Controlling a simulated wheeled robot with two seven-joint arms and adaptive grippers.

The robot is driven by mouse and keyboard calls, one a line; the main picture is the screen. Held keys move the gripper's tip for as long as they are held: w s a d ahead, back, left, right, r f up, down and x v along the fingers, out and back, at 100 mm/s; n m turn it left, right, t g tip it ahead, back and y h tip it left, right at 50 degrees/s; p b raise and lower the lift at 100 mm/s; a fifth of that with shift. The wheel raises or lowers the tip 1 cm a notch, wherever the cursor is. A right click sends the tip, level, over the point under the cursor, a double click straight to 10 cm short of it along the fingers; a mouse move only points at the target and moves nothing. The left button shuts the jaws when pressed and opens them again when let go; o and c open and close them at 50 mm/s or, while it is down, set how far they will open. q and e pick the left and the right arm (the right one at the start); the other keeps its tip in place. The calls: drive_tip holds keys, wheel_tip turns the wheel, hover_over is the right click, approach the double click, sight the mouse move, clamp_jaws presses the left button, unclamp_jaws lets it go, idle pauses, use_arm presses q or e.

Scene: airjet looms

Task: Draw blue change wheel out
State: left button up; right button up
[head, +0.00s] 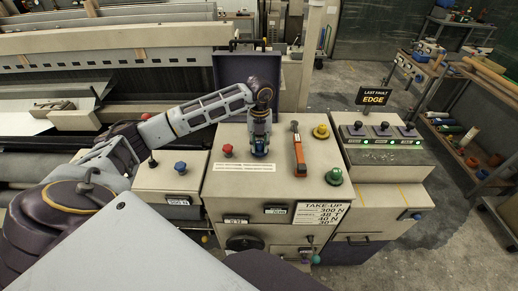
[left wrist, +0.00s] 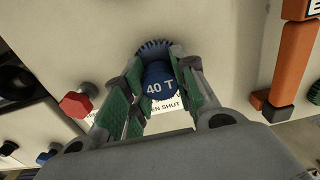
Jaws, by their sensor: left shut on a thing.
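The blue change wheel (left wrist: 158,80), marked "40 T", sits between the green-padded fingers of my left gripper (left wrist: 157,100) in the left wrist view. Its toothed rim (left wrist: 153,47) shows beyond the fingertips, at the pale panel. In the head view my left gripper (head: 260,150) points down onto the top of the take-up cabinet (head: 225,187) and mostly hides the wheel. The gripper is shut on the wheel. I cannot tell whether the wheel is seated or apart from the panel. My right gripper is not in view.
A red knob (head: 228,149) stands left of the gripper. An orange-handled lever (head: 299,152) stands close on its right, with yellow (head: 321,131) and green (head: 333,176) knobs beyond. A printed label (head: 230,167) lies by the wheel. A console with lit buttons (head: 382,143) stands further right.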

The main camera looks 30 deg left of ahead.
use_arm(q)
drive_tip(key=shift+r, duration=0.25)
drive_tip(key=shift+r+p, duration=2.5)
drive_tip(key=shift+r, duration=1.55)
